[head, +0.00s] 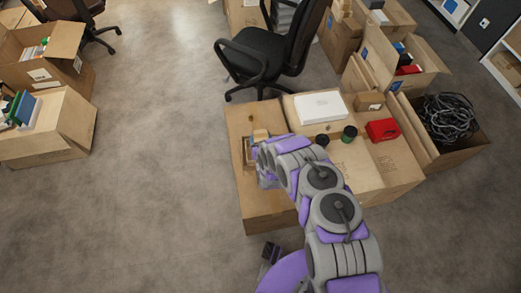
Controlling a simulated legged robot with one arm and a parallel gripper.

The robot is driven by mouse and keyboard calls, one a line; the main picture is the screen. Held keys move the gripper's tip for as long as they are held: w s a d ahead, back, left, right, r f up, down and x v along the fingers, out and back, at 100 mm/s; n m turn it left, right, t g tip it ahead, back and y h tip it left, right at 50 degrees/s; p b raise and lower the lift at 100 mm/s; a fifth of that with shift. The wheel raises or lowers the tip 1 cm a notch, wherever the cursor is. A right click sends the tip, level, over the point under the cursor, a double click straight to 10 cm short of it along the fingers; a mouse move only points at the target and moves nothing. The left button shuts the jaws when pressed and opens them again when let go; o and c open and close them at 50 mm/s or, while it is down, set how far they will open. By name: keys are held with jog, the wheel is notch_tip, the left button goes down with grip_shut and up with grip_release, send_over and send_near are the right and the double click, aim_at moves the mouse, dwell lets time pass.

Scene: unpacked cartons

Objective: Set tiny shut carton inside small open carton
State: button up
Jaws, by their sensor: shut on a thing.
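The small open carton (248,158) stands on a low brown carton in the middle of the view. Its rim and left wall show; the rest is hidden behind my arm. The tiny shut carton (261,134) shows as a small tan block at the open carton's far side. My gripper (258,148) is over the open carton and shut on the tiny carton. My wrist hides most of the fingers. I cannot tell whether the tiny carton is below the open carton's rim or touching its floor.
The low carton (268,215) is otherwise mostly bare. To its right a large carton (385,165) bears a white box (320,107), a small brown box (369,100), a red case (382,129) and dark round items (349,134). An office chair (270,52) stands behind.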

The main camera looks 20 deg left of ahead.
jog(key=f, duration=0.1)
jog(key=d+f, duration=0.1)
jog(key=shift+d+f+b, duration=0.25)
jog(key=shift+f+b, duration=0.15)
jog(key=f, duration=0.2)
jog(key=f+b, duration=0.1)
jog(key=shift+a+f, duration=0.25)
jog(key=shift+a, duration=0.05)
jog(key=shift+a+f, duration=0.3)
jog(key=shift+f, duration=0.05)
jog(key=o, duration=0.8)
jog(key=shift+d+r, duration=0.15)
jog(key=shift+d, duration=0.05)
jog(key=o, duration=0.4)
jog(key=shift+d+r, duration=0.1)
jog(key=shift+d, duration=0.2)
jog(key=shift+a, duration=0.1)
jog(key=shift+a, duration=0.2)
jog(key=p+v, duration=0.3)
jog(key=v, duration=0.9)
jog(key=shift+w+d, duration=0.1)
jog(key=shift+d, duration=0.05)
